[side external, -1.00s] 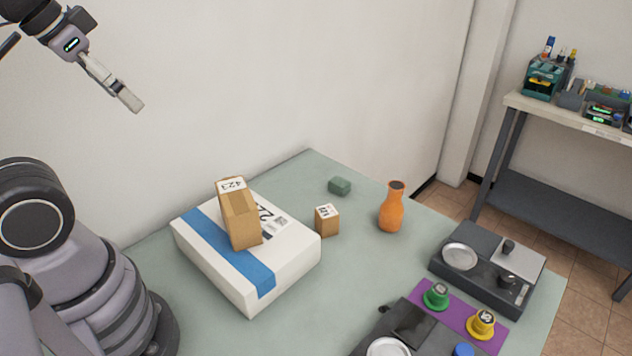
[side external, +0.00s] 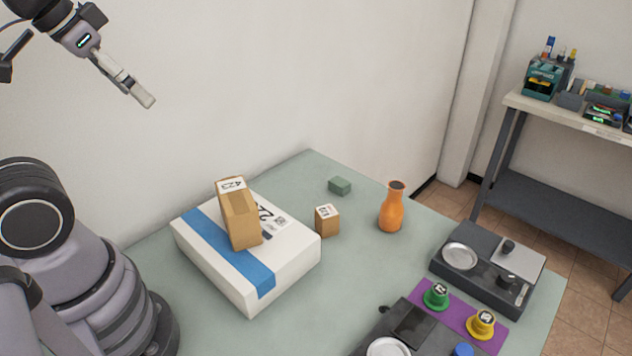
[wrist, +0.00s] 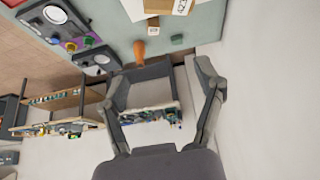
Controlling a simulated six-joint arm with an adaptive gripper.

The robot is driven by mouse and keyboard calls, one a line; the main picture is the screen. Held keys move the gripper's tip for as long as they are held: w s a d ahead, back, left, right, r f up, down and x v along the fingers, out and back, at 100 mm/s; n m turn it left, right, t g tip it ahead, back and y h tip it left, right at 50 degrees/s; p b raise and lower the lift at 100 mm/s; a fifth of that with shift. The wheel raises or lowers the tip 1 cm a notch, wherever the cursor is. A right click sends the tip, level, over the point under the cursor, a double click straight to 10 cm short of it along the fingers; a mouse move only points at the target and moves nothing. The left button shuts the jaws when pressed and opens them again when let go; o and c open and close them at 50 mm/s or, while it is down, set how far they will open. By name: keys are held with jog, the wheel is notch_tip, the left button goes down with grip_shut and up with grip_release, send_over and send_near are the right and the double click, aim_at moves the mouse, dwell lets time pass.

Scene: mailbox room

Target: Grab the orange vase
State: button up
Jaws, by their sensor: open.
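The orange vase (side external: 391,208) stands upright on the green-grey table (side external: 200,318), toward its far right side. It also shows in the wrist view (wrist: 140,50), small and near the top, beyond my fingers. My gripper (side external: 146,97) is high above the table at the upper left in the side view, well apart from the vase. In the wrist view my gripper (wrist: 163,97) has its two fingers spread wide with nothing held between them.
A white box with a blue stripe (side external: 290,259) carries a tall brown carton (side external: 240,218). A small brown box (side external: 327,221) and a green block (side external: 340,186) lie left of the vase. Dark scales (side external: 487,265) stand to its right. A shelf (side external: 570,200) stands beyond the table.

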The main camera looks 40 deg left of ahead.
aim_at(392, 193)
jog(key=w+d+f+t, duration=0.2)
jog(key=w+d+f, duration=0.1)
jog(key=w, duration=0.7)
jog(key=w+d+f+n+t+h, duration=0.1)
jog(key=w+d+f, duration=0.2)
jog(key=w, duration=0.6)
jog(key=w+d+f+t, duration=0.2)
jog(key=w+d+f, duration=0.15)
jog(key=w, duration=0.65)
jog(key=w+d+f+t+y, duration=0.1)
jog(key=w+d+f+t, duration=0.15)
jog(key=f, duration=0.35)
jog(key=w+d+f+t, duration=0.1)
jog(key=w+d+f, duration=0.15)
jog(key=f, duration=0.35)
jog(key=s+f+m+t, duration=0.1)
jog(key=s+f+t, duration=0.3)
jog(key=f, duration=0.7)
jog(key=w, duration=0.7)
jog(key=shift+w+d, duration=0.25)
jog(key=shift+d, duration=0.15)
jog(key=shift+w+d, duration=0.2)
jog(key=shift+w, duration=2.8)
grip_shut()
